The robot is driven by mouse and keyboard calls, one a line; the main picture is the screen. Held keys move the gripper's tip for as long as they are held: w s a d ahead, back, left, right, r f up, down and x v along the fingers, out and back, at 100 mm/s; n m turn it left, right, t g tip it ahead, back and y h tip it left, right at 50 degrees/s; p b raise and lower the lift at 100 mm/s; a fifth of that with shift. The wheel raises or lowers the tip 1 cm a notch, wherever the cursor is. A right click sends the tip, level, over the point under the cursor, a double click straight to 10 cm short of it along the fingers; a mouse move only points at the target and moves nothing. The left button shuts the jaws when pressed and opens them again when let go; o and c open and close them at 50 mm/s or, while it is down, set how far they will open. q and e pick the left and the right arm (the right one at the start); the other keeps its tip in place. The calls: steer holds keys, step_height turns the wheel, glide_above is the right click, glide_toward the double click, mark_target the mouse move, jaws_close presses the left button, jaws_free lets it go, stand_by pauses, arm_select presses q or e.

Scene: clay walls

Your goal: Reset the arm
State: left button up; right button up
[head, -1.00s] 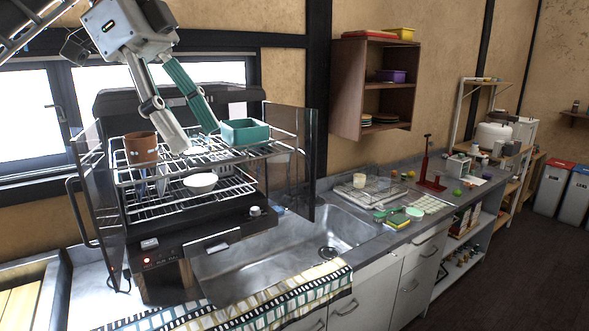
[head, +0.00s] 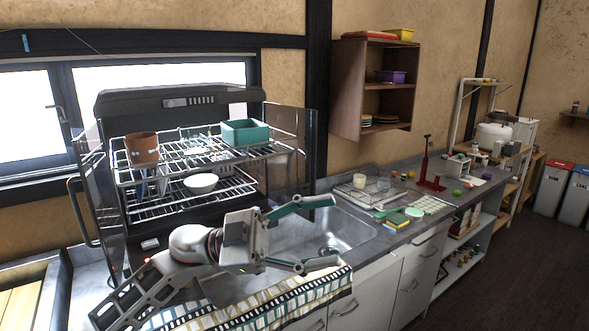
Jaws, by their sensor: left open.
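My left gripper (head: 318,232) is open and empty in the head view. Its two fingers point right, over the sink (head: 350,228) and the counter's front edge. The dish dryer (head: 180,100) stands behind it with its doors open and its wire racks showing. My left arm hides the dryer's lower front. My right gripper is not in view.
The upper rack holds a brown cup (head: 142,148) and a teal container (head: 244,132); a white bowl (head: 201,183) sits on the lower rack. A striped cloth (head: 270,310) hangs at the front edge. A wooden shelf (head: 347,85) is on the wall.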

arm_select(q)
steer(key=w+a+f+n+t+y, duration=0.2)
steer(key=a+f+n+t+y, duration=0.25)
steer(key=f+n+t, duration=0.35)
steer(key=w+a+f+n+t+y, duration=0.25)
steer(key=a+f+n+t, duration=0.35)
steer(key=f, duration=0.4)
steer(key=w+a+f+n+t+y, duration=0.1)
steer(key=a+f+n+t+y, duration=0.3)
steer(key=f+n+t, duration=0.35)
steer(key=s+a+f+g+y, duration=0.2)
steer(key=s+a+f, duration=0.2)
steer(key=s+f, duration=0.3)
steer(key=s+a+f+n+g+y, duration=0.1)
steer(key=s+a+f+g+y, duration=0.1)
steer(key=s+f, duration=0.5)
steer(key=s+a+f+g+y, duration=0.3)
steer(key=s+a+f, duration=0.3)
steer(key=f, duration=1)
steer(key=shift+s+n+y, duration=0.35)
steer(key=shift+s+y, duration=0.15)
steer(key=shift+s, duration=0.55)
